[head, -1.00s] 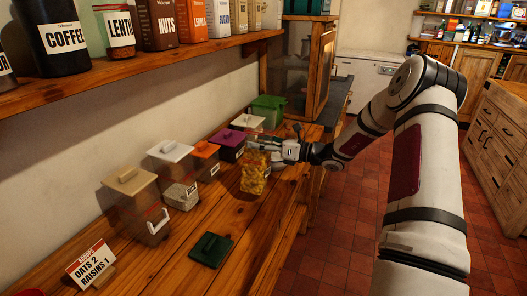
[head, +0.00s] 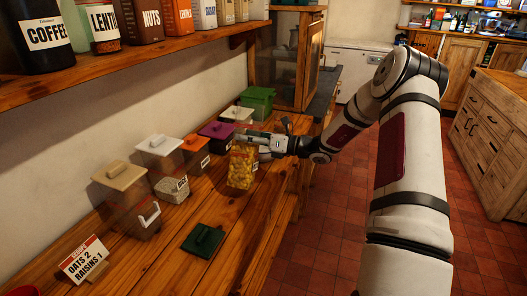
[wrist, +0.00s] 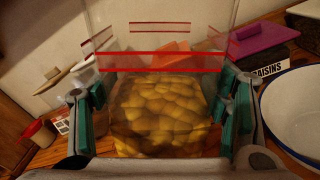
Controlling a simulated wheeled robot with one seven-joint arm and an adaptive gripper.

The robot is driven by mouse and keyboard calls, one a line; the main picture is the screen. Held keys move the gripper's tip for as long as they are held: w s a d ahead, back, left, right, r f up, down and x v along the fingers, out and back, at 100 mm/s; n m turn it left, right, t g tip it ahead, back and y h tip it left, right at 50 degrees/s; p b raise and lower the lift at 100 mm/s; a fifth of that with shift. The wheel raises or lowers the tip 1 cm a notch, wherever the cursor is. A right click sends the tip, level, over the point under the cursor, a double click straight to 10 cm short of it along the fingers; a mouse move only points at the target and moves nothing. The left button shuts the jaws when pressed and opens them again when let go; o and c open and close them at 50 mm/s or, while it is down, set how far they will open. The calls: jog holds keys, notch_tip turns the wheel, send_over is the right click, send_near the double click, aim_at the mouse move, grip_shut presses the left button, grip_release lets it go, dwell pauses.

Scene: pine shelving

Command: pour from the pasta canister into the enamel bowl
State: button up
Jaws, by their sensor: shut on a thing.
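The pasta canister (head: 241,170) is clear, with red lines near its open top and yellow pasta in its lower part. It fills the middle of the wrist view (wrist: 160,115). My gripper (head: 250,142) is shut on it; in the wrist view my gripper (wrist: 160,108) has teal finger pads on both its sides. The canister looks roughly upright; I cannot tell its height above the counter. The enamel bowl (wrist: 300,118), white with a blue rim, is right of the canister in the wrist view, partly cut off. I cannot make it out in the head view.
Lidded containers stand along the wall: beige (head: 121,177), white (head: 158,146), orange (head: 194,145) and purple (head: 216,131). A green tub (head: 258,101) stands farther back. A dark green lid (head: 203,240) and a sign (head: 84,260) sit on the wooden counter.

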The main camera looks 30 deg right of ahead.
jog(key=shift+s+a+m, duration=0.15)
jog(key=shift+a+m, duration=0.05)
jog(key=shift+m, duration=0.2)
jog(key=shift+a+f+p, duration=0.1)
jog(key=shift+f+p, duration=0.05)
jog(key=shift+p, duration=0.15)
jog(key=shift+s+a+f+m, duration=0.1)
jog(key=shift+s+m, duration=0.05)
jog(key=shift+m, duration=0.25)
jog(key=shift+f, duration=0.1)
jog(key=shift+f+m, duration=0.15)
jog(key=shift+m, duration=0.25)
